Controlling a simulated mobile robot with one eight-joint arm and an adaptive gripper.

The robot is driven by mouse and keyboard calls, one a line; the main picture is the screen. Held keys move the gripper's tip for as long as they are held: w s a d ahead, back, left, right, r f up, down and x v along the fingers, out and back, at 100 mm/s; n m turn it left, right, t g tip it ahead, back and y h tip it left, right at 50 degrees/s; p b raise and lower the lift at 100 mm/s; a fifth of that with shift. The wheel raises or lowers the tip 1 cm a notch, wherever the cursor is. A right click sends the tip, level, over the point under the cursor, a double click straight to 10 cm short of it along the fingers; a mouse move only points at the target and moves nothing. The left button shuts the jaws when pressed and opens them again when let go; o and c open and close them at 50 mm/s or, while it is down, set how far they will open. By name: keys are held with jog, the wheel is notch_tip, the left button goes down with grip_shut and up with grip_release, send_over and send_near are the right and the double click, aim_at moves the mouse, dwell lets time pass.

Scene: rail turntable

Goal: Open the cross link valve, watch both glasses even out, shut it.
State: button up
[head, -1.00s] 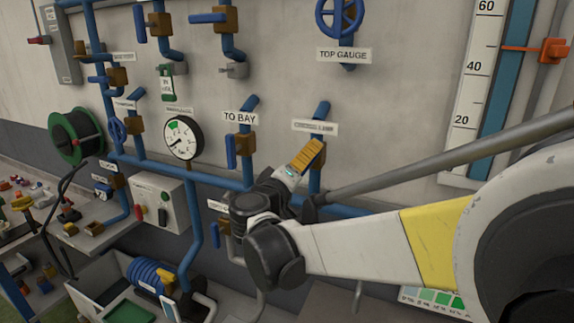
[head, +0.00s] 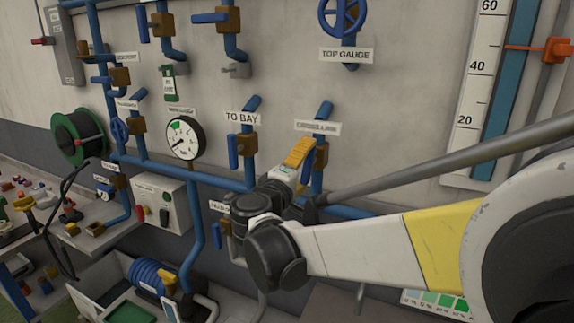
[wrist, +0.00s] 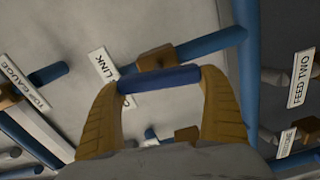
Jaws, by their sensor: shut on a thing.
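The cross link valve has a brown body (head: 321,155) on a blue vertical pipe, under a white label (head: 318,127) that is blurred in the head view. In the wrist view, part of its label (wrist: 108,72) reads LINK. My gripper (head: 300,150) is at the valve's left side. In the wrist view, my yellow fingers (wrist: 163,80) are shut on the blue lever (wrist: 155,79), one at each end. In the head view the lever (head: 308,167) hangs roughly upright. One tall glass (head: 506,90) with a blue column shows at the right; its top is cut off. I cannot make out a second glass.
An orange marker (head: 556,50) sits beside the scale, between 40 and 60. The TO BAY valve (head: 249,144) and a round dial (head: 185,138) are left of my gripper. Bare wall lies right of the valve.

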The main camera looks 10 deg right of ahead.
jog(key=shift+f, duration=0.1)
jog(key=o, duration=0.9)
jog(key=shift+s+a, duration=0.1)
jog(key=v, duration=1.2)
